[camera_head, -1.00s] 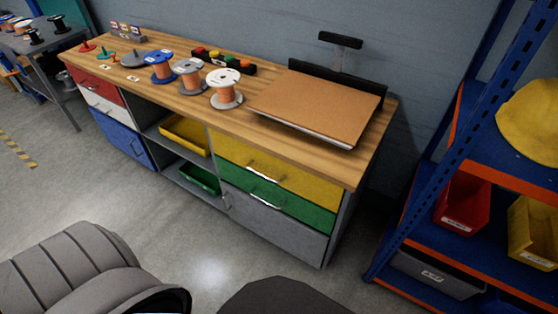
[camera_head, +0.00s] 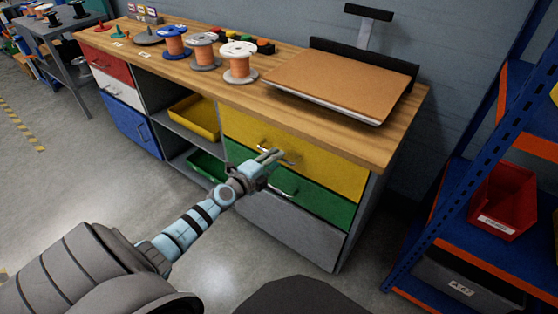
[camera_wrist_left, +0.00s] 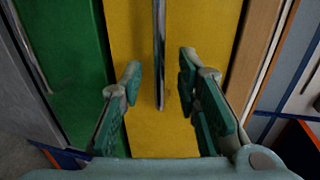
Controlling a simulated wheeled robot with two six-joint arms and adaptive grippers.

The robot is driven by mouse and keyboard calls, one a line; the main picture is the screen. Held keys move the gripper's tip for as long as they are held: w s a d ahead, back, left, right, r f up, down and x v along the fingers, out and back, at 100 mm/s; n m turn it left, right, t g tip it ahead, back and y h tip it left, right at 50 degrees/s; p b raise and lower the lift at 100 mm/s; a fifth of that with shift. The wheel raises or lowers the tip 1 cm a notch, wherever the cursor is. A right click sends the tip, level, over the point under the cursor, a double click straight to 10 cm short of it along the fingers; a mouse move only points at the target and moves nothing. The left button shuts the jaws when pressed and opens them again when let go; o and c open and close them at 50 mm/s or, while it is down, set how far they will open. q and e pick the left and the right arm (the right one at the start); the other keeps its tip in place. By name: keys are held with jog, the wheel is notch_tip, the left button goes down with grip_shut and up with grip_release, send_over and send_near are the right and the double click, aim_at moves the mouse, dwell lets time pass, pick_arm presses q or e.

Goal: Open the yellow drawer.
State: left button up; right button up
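The yellow drawer (camera_head: 325,168) is the top drawer at the right end of the workbench, and its front looks shut, flush with the cabinet. It also fills the middle of the left wrist view (camera_wrist_left: 145,110). Its bar handle (camera_wrist_left: 159,50) is metal and is partly hidden by my gripper in the head view. My left gripper (camera_head: 272,157) is at the handle. In the left wrist view its fingers (camera_wrist_left: 160,68) are apart, one on each side of the handle, with gaps showing. I cannot tell how deep the handle lies between them. My right gripper is not in view.
A green drawer (camera_head: 315,203) with its own handle lies just below the yellow one. The wooden worktop (camera_head: 220,90) above holds spools and a brown board (camera_head: 340,85). A blue shelf rack (camera_head: 440,200) stands at the right. The floor in front is clear.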

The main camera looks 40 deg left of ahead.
pick_arm(q)
jog(key=shift+b+x, duration=0.45)
jog(key=shift+x, duration=1)
jog(key=shift+c, duration=0.6)
grip_shut()
